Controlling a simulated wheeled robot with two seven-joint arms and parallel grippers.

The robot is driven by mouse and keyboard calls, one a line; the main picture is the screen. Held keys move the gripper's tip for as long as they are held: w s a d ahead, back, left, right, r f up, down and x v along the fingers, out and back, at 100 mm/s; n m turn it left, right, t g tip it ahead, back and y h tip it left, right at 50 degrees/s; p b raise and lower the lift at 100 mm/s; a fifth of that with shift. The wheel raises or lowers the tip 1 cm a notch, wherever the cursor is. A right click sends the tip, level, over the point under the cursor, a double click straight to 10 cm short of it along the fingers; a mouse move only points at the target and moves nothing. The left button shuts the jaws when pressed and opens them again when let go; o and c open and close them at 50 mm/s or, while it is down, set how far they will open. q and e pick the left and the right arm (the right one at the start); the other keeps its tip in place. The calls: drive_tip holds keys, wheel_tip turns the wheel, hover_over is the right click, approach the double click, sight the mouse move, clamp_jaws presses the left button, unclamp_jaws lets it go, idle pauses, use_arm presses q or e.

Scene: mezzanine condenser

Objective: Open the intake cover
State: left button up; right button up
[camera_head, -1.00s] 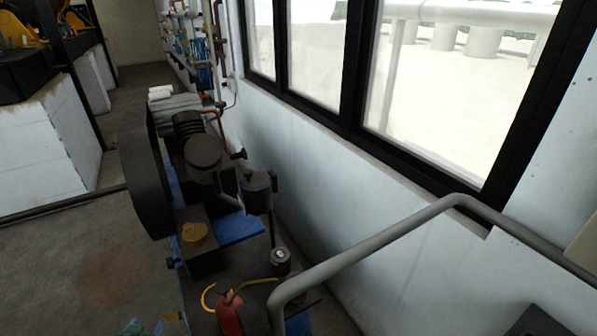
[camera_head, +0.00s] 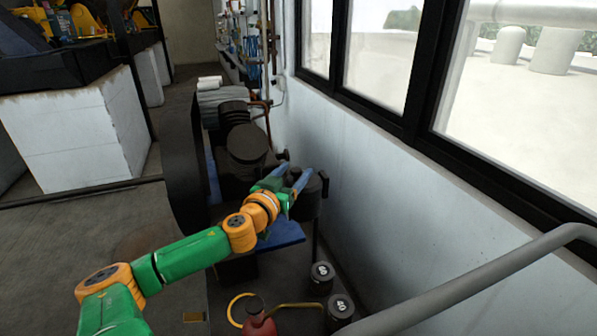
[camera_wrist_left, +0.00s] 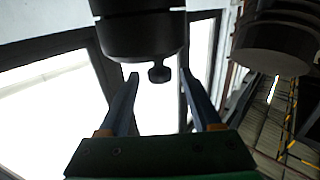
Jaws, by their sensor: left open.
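My left gripper (camera_head: 291,176) reaches in from the left over the dark compressor. Its two blue-grey fingers are spread beside a dark round canister (camera_head: 314,194), which I take to be the intake with its cover. In the left wrist view, the canister (camera_wrist_left: 140,36) hangs at the top, with a small dark knob (camera_wrist_left: 159,74) sticking out of it. The knob shows between the open fingertips (camera_wrist_left: 159,84); I cannot tell whether they touch it. The canister's far side is hidden. My right gripper is not in view.
A ribbed dark cylinder (camera_head: 247,145) and a large black wheel (camera_head: 184,168) stand left of the canister. The wall (camera_head: 345,160) is close on its right. A grey rail (camera_head: 480,285), two dark weights and a red can (camera_head: 257,322) are in front.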

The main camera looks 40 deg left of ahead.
use_arm(q)
drive_tip(key=shift+x, duration=0.8)
clamp_jaws()
idle(1.0)
